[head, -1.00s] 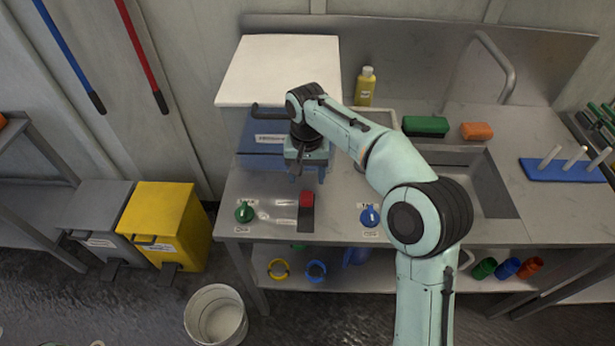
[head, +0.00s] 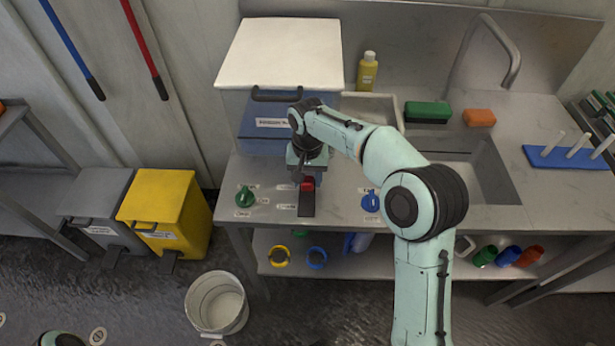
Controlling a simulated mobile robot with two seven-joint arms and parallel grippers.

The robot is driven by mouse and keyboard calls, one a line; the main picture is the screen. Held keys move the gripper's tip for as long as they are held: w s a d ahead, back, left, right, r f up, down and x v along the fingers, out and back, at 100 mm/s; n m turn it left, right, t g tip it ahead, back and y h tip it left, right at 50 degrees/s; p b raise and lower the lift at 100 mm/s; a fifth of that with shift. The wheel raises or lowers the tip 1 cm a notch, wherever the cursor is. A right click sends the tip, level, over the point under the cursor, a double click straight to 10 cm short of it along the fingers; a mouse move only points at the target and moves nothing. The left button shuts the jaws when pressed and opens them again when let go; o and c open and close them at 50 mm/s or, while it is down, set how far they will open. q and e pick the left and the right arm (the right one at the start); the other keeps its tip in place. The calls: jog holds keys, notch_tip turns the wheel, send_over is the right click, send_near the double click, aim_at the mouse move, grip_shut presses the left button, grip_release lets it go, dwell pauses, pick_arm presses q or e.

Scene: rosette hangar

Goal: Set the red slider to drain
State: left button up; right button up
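The red slider (head: 308,185) sits at the far end of a dark slot (head: 307,205) near the counter's front edge. Two small labels lie left of the slot, too small to read. My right gripper (head: 307,178) points down right at the red slider, with its fingertips close around it. The gripper's body hides part of the fingers, and I cannot tell whether they touch or grip the slider. My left gripper is not in view.
A green knob (head: 245,197) lies left of the slot and a blue knob (head: 371,202) lies right. A blue box (head: 262,135) with a handle stands behind. A sink (head: 487,180) is at right. A white bucket (head: 217,303) stands on the floor.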

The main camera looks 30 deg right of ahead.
aim_at(307, 205)
grip_shut()
jog(key=s+a+b, duration=0.1)
jog(key=s+a, duration=0.1)
jog(key=s, duration=0.1)
jog(key=s+a+b, duration=0.1)
jog(key=s, duration=0.1)
jog(key=shift+b, duration=0.3)
jog(key=shift+w, duration=0.15)
jog(key=shift+o, duration=2.1)
grip_release()
notch_tip(307, 205, up, 13)
jog(key=p, duration=0.3)
jog(key=shift+r, duration=0.2)
